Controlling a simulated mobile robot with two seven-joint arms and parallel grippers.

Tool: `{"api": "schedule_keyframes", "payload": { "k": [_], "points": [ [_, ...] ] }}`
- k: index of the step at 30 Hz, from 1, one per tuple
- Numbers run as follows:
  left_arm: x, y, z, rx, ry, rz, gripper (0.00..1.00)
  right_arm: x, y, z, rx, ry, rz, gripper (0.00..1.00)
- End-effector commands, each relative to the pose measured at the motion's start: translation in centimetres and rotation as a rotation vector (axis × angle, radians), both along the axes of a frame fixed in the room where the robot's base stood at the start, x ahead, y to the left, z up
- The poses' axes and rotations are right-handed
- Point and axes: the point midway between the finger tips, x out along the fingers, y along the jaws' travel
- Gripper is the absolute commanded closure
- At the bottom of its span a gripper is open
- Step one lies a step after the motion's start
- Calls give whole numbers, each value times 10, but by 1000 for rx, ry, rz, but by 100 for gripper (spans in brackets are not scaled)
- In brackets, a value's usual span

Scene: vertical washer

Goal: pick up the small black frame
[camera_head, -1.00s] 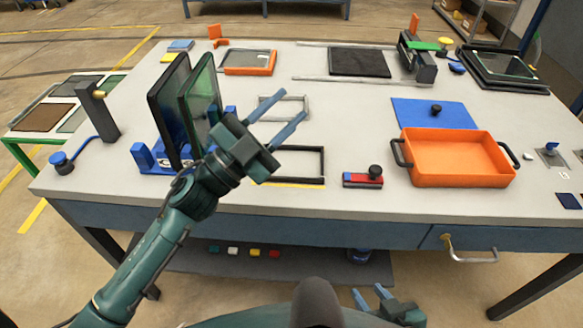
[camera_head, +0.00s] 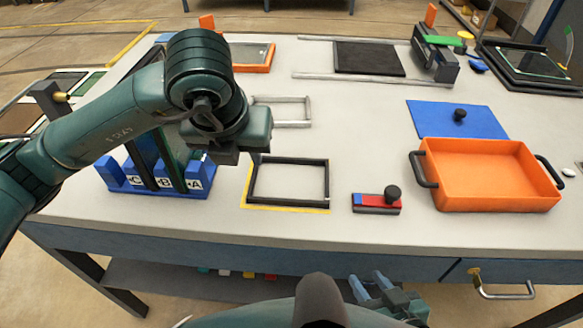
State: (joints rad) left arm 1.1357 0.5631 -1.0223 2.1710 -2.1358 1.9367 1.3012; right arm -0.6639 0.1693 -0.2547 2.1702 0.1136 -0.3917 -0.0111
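The small black frame (camera_head: 327,182) lies flat on the grey table, inside a yellow outline, left of the middle of the head view. My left gripper (camera_head: 245,158) is pointed down beside the frame's far left corner. Its fingers are hidden behind its own body and wrist, so its opening and any contact with the frame cannot be seen. My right gripper (camera_head: 369,285) is low at the front, below the table edge, with its two fingers apart and nothing between them.
A light grey frame (camera_head: 307,112) lies behind the black one. A blue rack (camera_head: 112,175) with upright panels stands left. A red and blue block with a black knob (camera_head: 377,204) and an orange tray (camera_head: 490,208) are to the right. Bare table lies between.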

Motion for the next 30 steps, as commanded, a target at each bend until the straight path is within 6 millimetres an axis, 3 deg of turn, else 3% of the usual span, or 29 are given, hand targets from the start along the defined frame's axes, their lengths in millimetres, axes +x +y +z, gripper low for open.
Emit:
{"api": "schedule_keyframes", "payload": {
  "k": [12, 19, 30],
  "points": [
    [26, 3, -63, 11, -3, 10, 67, -10, 2, -6, -1, 26, 6, 64],
    [32, 4, -78, 11, -3, 9, 67, -9, 1, -4, -4, 23, 5, 64],
    [49, 7, -119, 9, -3, 7, 67, -8, 0, -1, -20, 21, 8, 64]
  ]
}}
